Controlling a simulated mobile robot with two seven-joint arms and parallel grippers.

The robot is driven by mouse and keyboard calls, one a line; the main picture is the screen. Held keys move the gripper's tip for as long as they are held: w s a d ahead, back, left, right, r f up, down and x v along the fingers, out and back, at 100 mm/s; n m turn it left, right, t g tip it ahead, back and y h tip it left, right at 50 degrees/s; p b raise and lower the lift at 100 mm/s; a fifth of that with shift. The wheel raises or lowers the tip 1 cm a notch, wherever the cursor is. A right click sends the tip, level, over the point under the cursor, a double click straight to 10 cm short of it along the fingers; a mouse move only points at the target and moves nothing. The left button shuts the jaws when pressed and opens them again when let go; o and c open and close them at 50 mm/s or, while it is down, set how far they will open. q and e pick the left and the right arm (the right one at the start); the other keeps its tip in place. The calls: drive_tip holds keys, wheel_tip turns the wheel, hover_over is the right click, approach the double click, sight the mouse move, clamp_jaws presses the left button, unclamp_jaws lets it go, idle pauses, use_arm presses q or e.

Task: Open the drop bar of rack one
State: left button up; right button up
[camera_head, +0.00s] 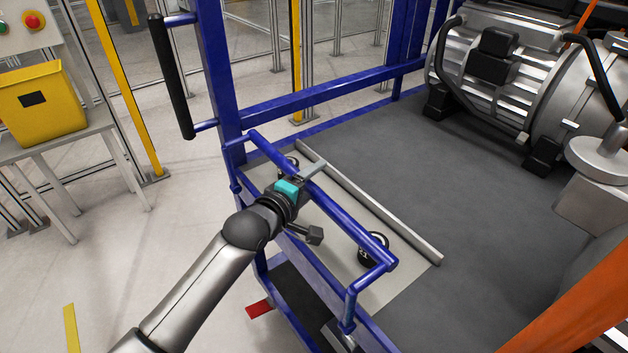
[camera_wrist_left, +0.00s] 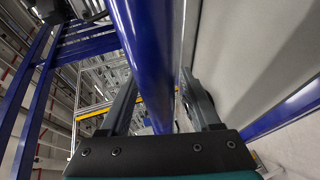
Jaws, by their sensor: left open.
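The drop bar (camera_head: 340,213) is a blue tube that runs along the near side of the blue rack (camera_head: 219,75), with a bent end at the lower right. My left gripper (camera_head: 311,172) is at the bar's upper left part in the head view. In the left wrist view the bar (camera_wrist_left: 143,55) passes between the two fingers of the left gripper (camera_wrist_left: 160,100). The fingers are apart, one on each side of the tube. I cannot tell whether either finger touches it. My right gripper is not in view.
A ribbed grey drive unit (camera_head: 505,70) stands on the rack's dark deck (camera_head: 400,165). A metal rail (camera_head: 385,215) lies just behind the bar. A black upright handle (camera_head: 172,78) is on the rack's left post. A yellow bin (camera_head: 42,103) stands on a table at left.

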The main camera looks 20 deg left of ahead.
use_arm(q)
clamp_jaws()
idle(0.5)
idle(0.9)
